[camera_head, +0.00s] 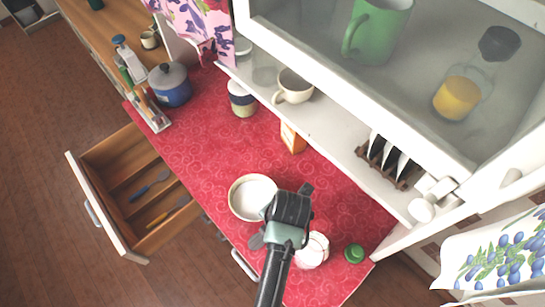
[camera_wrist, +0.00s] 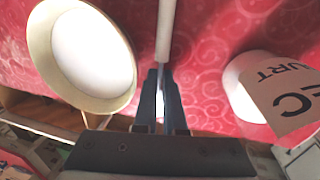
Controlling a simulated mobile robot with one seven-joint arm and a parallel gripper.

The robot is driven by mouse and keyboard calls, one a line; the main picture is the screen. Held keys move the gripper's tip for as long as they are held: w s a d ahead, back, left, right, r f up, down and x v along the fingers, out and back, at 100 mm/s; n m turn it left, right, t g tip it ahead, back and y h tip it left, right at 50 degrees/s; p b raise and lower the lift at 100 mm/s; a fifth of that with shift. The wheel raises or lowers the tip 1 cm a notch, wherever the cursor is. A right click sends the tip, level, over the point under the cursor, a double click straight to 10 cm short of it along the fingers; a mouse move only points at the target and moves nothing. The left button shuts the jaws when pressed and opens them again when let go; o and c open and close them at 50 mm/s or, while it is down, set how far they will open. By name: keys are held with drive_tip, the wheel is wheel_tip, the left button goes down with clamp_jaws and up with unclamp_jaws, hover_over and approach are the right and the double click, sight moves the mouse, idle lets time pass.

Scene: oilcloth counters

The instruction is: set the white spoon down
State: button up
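The white spoon (camera_wrist: 166,28) shows in the wrist view as a pale, straight handle running from the top edge down to my fingertips. My gripper (camera_wrist: 161,85) is shut on it, the two dark fingers close together on either side. The far end of the spoon is out of the wrist view. I cannot tell how high the spoon is above the cloth.
The white bowl (camera_head: 243,214) stands left of my gripper, and a white jar (camera_head: 312,252) with a label stands right. A green lid (camera_head: 354,253) lies beyond the jar. An orange box (camera_head: 293,138) stands farther back, under the shelf. An open drawer (camera_head: 112,222) holds utensils.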

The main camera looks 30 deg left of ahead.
drive_tip(key=shift+o, duration=0.4)
drive_tip(key=shift+r, duration=0.25)
wheel_tip(320, 180, up, 12)
drive_tip(key=d, duration=0.2)
drive_tip(key=shift+s+f+b, duration=0.15)
drive_tip(key=shift+s+b, duration=0.2)
